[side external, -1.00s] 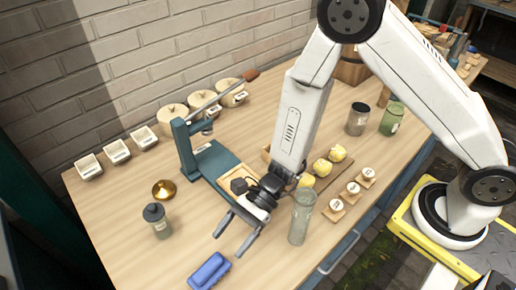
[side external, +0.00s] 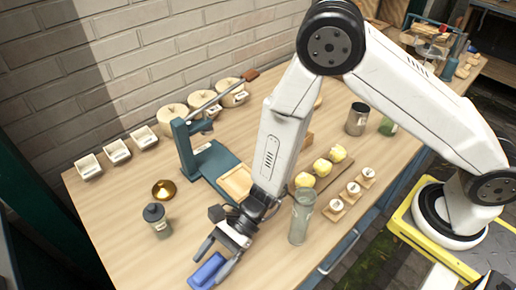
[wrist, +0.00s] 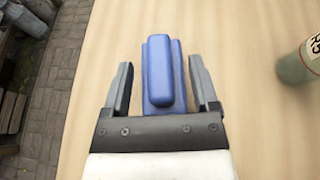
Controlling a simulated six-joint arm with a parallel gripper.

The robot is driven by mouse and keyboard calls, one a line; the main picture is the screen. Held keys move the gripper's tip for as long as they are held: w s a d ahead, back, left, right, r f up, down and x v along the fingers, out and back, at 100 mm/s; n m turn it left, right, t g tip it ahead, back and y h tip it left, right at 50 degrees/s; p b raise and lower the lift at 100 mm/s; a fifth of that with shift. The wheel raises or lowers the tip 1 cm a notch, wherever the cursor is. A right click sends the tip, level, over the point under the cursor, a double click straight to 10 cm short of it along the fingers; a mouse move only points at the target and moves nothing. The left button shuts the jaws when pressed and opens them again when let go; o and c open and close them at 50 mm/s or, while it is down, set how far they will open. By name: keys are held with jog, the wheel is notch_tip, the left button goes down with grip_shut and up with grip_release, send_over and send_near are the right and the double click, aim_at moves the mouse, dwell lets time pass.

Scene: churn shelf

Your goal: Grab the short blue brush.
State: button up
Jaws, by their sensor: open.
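The short blue brush (side external: 208,270) lies on the wooden table near its front left edge. In the wrist view the blue brush (wrist: 160,72) lies between the two fingers, with clear gaps on both sides. My gripper (side external: 214,262) is open and reaches down over the brush, one finger on each side of it. It also shows in the wrist view (wrist: 162,85). The near end of the brush meets the gripper's dark palm edge in that view. I cannot tell how far the fingertips are above the table.
A dark-capped grey bottle (side external: 157,221) and a brass dish (side external: 164,190) stand to the left. A teal press (side external: 207,165) stands behind.

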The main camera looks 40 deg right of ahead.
jog(key=shift+x, duration=0.8)
grip_shut()
